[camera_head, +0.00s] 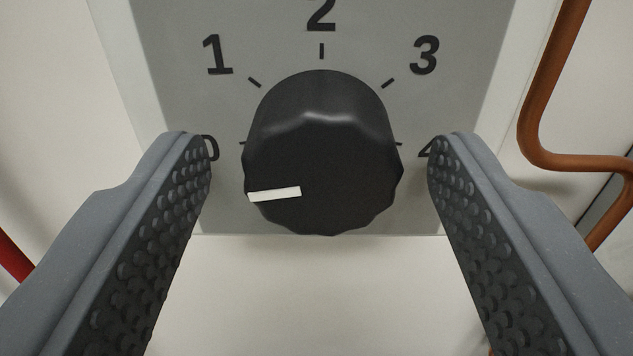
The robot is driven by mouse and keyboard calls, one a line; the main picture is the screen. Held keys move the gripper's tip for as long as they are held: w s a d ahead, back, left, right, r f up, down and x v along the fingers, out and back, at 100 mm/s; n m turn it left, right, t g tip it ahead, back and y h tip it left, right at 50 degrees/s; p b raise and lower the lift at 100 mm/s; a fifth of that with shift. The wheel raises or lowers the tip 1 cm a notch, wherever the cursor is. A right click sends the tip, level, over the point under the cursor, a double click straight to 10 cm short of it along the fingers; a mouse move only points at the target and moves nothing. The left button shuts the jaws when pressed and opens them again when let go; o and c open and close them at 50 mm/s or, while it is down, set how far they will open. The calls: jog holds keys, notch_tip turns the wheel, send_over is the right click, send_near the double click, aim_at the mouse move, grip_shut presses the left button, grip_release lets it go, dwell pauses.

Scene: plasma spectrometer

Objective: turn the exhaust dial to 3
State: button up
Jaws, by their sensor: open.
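The exhaust dial (330,160) is a black fluted knob in the middle of the view, on a grey plate (185,110) marked 0 to 4. Its white pointer line (275,194) points left, toward the 0 mark. The 3 mark (424,55) is at the upper right. My gripper (320,150) is open, with one studded grey finger on each side of the dial. A gap shows between each finger and the dial, so neither seems to touch it. The fingertips partly cover the 0 and the 4.
A copper-brown pipe (540,120) bends down the right side, close beyond the right finger. A red pipe (14,256) shows at the lower left edge. The pale wall below the plate (320,290) is clear between the fingers.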

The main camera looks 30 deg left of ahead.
jog(key=c, duration=1)
